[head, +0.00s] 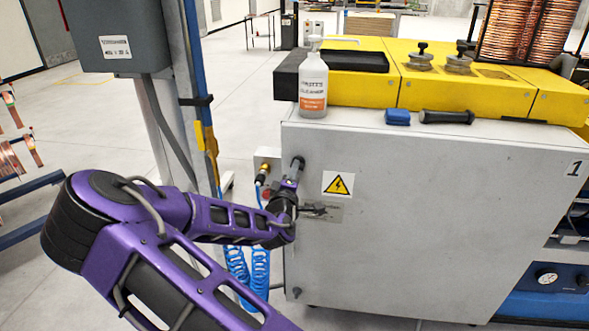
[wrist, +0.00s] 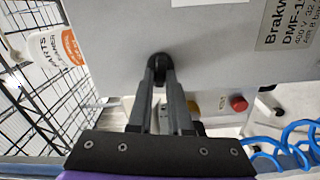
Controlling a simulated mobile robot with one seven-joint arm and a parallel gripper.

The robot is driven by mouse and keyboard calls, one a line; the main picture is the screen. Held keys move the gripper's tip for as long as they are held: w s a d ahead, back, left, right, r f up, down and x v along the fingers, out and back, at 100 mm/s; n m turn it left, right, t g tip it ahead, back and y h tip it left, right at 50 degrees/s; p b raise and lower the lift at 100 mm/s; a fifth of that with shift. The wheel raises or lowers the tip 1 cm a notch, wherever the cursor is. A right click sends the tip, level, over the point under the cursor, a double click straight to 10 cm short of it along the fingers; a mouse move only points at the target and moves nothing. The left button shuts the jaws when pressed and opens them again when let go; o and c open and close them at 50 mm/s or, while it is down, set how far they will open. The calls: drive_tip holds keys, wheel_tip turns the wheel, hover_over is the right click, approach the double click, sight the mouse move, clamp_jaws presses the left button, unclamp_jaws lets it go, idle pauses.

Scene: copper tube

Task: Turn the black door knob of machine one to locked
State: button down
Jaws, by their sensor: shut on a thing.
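The black door knob (wrist: 159,62) sits on the light grey front panel of machine one (head: 400,215), near the panel's upper left edge in the head view. In the wrist view my gripper (wrist: 160,78) points straight at the panel, with its two fingers closed on the sides of the knob. In the head view my gripper (head: 291,181) reaches the panel just left of the yellow warning sign (head: 338,184). The fingers cover much of the knob. I cannot tell which way the knob is turned, and no lock marks are readable.
A cleaner bottle (head: 313,85) stands on the machine's top edge above the knob. A red button (wrist: 238,103) and blue coiled hoses (head: 259,262) are close beside my gripper. A metal nameplate (wrist: 287,24) is on the panel. A blue post (head: 193,60) stands left of the machine.

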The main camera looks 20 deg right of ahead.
drive_tip(key=shift+n, duration=1.1)
drive_tip(key=c, duration=0.8)
unclamp_jaws()
drive_tip(key=shift+c, duration=0.2)
drive_tip(key=p+v, duration=0.7)
drive_tip(key=v, duration=1)
